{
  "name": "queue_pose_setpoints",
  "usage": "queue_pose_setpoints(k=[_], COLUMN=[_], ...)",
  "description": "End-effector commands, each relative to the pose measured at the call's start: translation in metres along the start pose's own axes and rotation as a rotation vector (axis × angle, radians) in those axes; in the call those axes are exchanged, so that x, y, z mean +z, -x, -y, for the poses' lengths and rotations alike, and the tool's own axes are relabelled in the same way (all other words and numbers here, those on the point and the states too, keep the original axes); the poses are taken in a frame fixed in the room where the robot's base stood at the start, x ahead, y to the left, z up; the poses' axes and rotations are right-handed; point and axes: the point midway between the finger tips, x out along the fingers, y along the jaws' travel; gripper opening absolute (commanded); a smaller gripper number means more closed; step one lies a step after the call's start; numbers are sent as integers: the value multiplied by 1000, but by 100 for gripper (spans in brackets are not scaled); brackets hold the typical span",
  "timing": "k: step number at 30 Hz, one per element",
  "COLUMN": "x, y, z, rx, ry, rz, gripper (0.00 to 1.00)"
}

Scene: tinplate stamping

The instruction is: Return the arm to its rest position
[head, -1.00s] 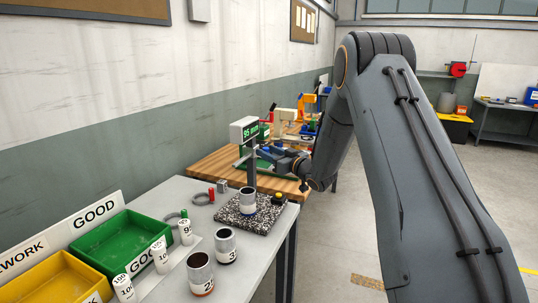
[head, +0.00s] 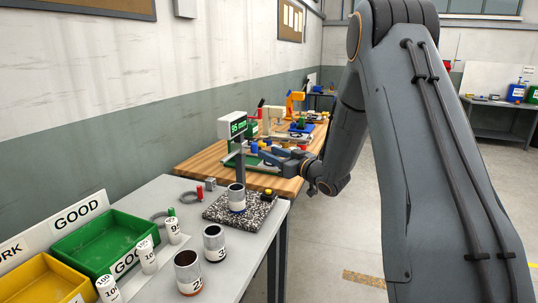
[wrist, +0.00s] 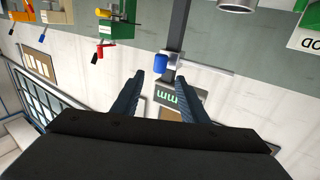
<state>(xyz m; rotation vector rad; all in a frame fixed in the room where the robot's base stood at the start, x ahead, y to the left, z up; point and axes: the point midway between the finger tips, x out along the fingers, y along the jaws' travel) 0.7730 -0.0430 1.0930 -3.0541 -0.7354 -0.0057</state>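My arm reaches out to the right of the gauge stand. In the head view my gripper (head: 278,158) is beyond the granite plate (head: 222,212), close to the gauge post and apart from the cans. In the wrist view my gripper (wrist: 152,76) has its two fingers apart with nothing between the tips. The gauge's display (wrist: 180,97) and a blue knob (wrist: 160,63) show behind the fingers. The gauge (head: 232,126) has a lit green readout. A can (head: 236,197) stands upright on the granite plate under it.
Two more cans (head: 214,243) (head: 188,270) stand on the grey table, near several white labelled cylinders (head: 148,258). A green GOOD bin (head: 80,238) and a yellow bin (head: 30,272) are at left. A wooden bench (head: 200,163) with tools lies behind. The floor at right is clear.

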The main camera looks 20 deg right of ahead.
Motion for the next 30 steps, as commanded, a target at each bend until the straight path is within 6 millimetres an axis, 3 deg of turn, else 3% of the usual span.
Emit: queue_pose_setpoints(k=[8,14,20,23,30], x=[1,19,56,75,105], y=[0,20,88,137,261], z=[1,7,37,65,156], rx=[25,185,352,404,428], ry=[3,5,-45,-93,-235], rz=[32,261,609,793,1198], gripper=[40,40,40,40,40])
